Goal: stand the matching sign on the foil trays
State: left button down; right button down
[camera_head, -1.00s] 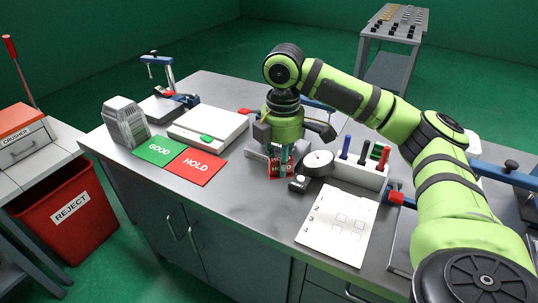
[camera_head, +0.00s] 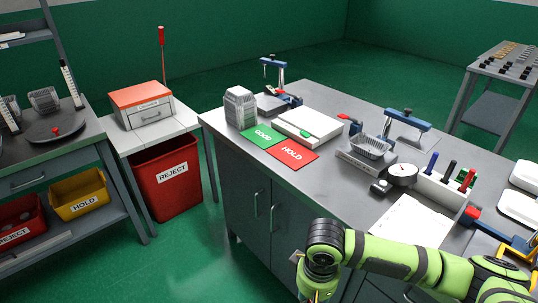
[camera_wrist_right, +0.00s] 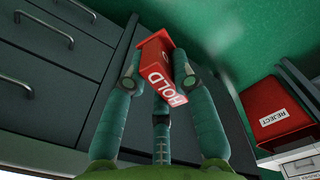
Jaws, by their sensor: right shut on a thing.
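My right gripper (camera_wrist_right: 160,80) is shut on a red sign lettered HOLD (camera_wrist_right: 165,72), which it grips between its fingers. In the head view my right gripper (camera_head: 316,294) hangs in front of the bench, at the bottom edge, and the sign is mostly out of sight. A stack of foil trays (camera_head: 240,107) stands on the bench beside the green GOOD mat (camera_head: 262,136). The red HOLD mat (camera_head: 292,152) lies right of it. One foil tray (camera_head: 370,147) sits on a low stand farther right. My left gripper is not in view.
A white board (camera_head: 310,124) lies behind the mats. A dial gauge (camera_head: 402,174), pen holder and paper sheet (camera_head: 410,220) crowd the bench's right. Left are a red REJECT bin (camera_head: 166,185) and a shelf with a yellow HOLD bin (camera_head: 78,195). Bare bench lies before the HOLD mat.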

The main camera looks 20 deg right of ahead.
aim_at(239, 90)
jog(key=i+j+z, duration=0.35)
jog(key=i+j, duration=0.35)
jog(key=i+j+z, duration=0.2)
jog(key=i+j, duration=0.25)
jog(key=i+j+z, duration=0.2)
jog(key=i+j, duration=0.15)
jog(key=j, duration=0.15)
jog(key=i+j+z, duration=0.15)
jog(key=i+j, duration=0.15)
jog(key=j, duration=0.2)
